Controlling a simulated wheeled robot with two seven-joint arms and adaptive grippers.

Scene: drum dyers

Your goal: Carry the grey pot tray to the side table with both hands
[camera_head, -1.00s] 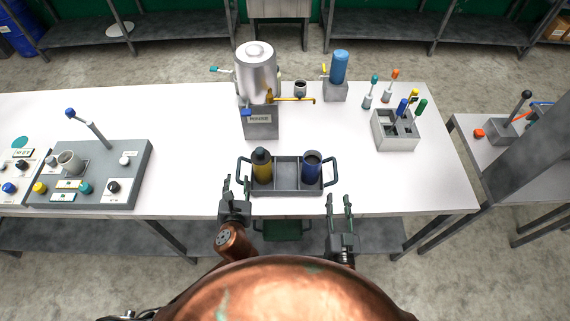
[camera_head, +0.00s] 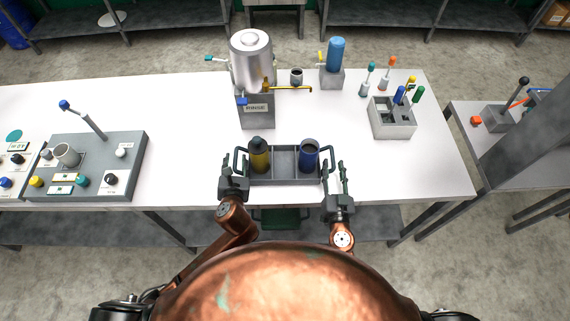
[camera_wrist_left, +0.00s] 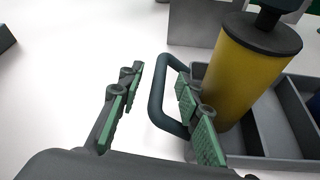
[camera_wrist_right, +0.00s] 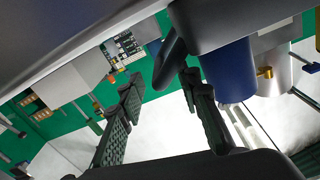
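The grey pot tray (camera_head: 287,181) sits at the front edge of the white table, with a dark loop handle at each end. It holds a yellow pot (camera_head: 259,157) on the left and a blue pot (camera_head: 309,156) on the right. My left gripper (camera_head: 234,172) is open, with the left handle (camera_wrist_left: 158,95) between its fingers, nearer the right finger in the left wrist view. My right gripper (camera_head: 334,172) is open at the right handle (camera_wrist_right: 172,58), which lies between the fingertips in the right wrist view; contact is unclear. The side table (camera_head: 488,142) stands at the right.
A metal urn (camera_head: 250,62) on a grey stand is behind the tray. A control panel (camera_head: 125,170) is left, a grey tool holder (camera_head: 392,128) right.

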